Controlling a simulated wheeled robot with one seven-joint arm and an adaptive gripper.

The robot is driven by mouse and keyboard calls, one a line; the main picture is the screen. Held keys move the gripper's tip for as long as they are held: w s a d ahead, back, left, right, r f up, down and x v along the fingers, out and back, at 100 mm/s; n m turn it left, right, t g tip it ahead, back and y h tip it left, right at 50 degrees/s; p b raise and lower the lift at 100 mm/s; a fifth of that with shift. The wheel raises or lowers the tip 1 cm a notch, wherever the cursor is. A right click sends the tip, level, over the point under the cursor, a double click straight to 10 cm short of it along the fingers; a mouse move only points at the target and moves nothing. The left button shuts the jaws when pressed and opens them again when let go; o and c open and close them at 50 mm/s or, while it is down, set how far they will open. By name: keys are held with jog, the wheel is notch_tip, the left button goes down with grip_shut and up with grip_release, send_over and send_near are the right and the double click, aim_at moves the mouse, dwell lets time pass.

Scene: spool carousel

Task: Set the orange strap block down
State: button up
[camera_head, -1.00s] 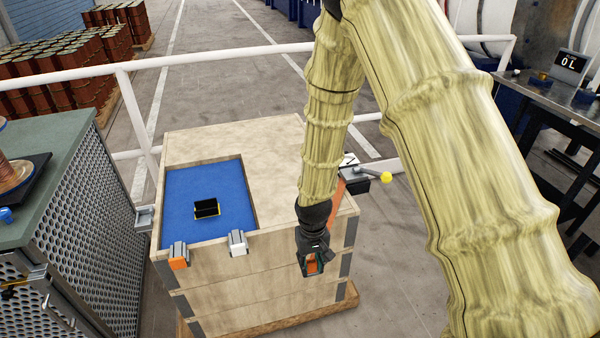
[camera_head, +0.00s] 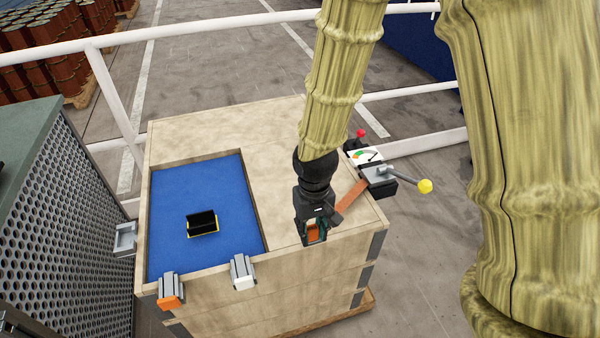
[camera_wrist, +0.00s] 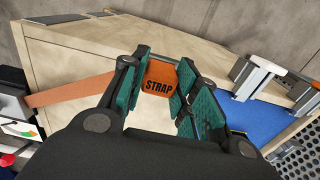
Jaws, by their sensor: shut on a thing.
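The orange strap block (camera_wrist: 159,87), lettered STRAP, is between the green-padded fingers of my gripper (camera_wrist: 160,85) in the wrist view. In the head view my gripper (camera_head: 314,232) points down near the front right of the wooden crate (camera_head: 262,132), shut on the block, of which a small orange part (camera_head: 313,231) shows. The fingers hide the block's sides. An orange strap (camera_head: 350,195) runs from behind my gripper towards a grey lever device (camera_head: 380,178) at the crate's right edge; its link to the block is hidden.
A blue recess (camera_head: 180,190) in the crate's top holds a black and yellow holder (camera_head: 202,223). An orange-tipped clamp (camera_head: 170,290) and a white-tipped one (camera_head: 243,271) sit on the front edge. A yellow-knobbed lever (camera_head: 425,186) sticks out right. A white railing (camera_head: 230,28) runs behind.

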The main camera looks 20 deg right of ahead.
jog(key=shift+w+r, duration=0.1)
jog(key=shift+w, duration=0.05)
jog(key=w+p, duration=0.1)
jog(key=w, duration=0.4)
jog(key=w+d+f+p, duration=0.1)
jog(key=w, duration=0.4)
jog(key=w+d+p, duration=0.1)
jog(key=w, duration=0.4)
jog(key=shift+w+d+f, duration=0.15)
jog(key=shift+w+d, duration=0.1)
jog(key=shift+w, duration=0.1)
jog(key=shift+f+p, duration=0.6)
jog(key=shift+f, duration=1.15)
jog(key=shift+f, duration=0.15)
jog(key=o, duration=1.1)
jog(key=shift+c, duration=0.2)
notch_tip(320, 180, up, 12)
jog(key=b, duration=0.2)
